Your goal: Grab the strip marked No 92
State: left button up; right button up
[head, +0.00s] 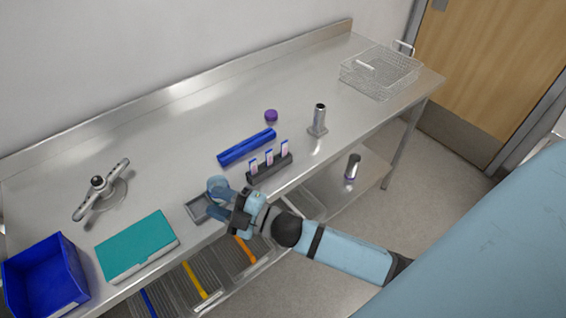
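Three small upright strips (269,157) with blue tops and pale, pinkish labels stand in a row in a dark rack (267,172) near the front edge of the steel bench. Their printed numbers are too small to read, so I cannot tell which is No 92. My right gripper (222,203) is just left of and in front of the rack, over a small grey tray, apart from the strips. Its fingers are too small and overlapped to tell whether they are open or shut. My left gripper is not in view.
The grey tray (194,210) lies partly under my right gripper. A blue bar-shaped rack (247,146) and a purple cap (271,115) lie behind the strips. A metal stand (318,120) is to their right. A teal box (137,245) and blue bin (45,275) are left.

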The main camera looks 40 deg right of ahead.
notch_tip(320, 180, up, 3)
jog(key=w+a+n+g+y, duration=0.1)
jog(key=a+n+g+y, duration=0.25)
jog(key=n, duration=0.25)
jog(key=n+g+h+b, duration=0.8)
jog(key=n+g+h, duration=0.65)
jog(key=n, duration=1.65)
send_near(284, 148)
jog(key=f, duration=0.1)
jog(key=f+t, duration=0.1)
jog(key=f, duration=0.1)
jog(key=s+a+f+t+h, duration=0.1)
jog(key=f, duration=0.1)
jog(key=shift+s+f, duration=0.1)
jog(key=shift+f, duration=0.1)
jog(key=f, duration=0.1)
jog(key=f+p, duration=0.1)
jog(key=f, duration=0.2)
jog(key=shift+d+f, duration=0.15)
jog(key=shift+d, duration=0.15)
jog(key=shift+f, duration=0.35)
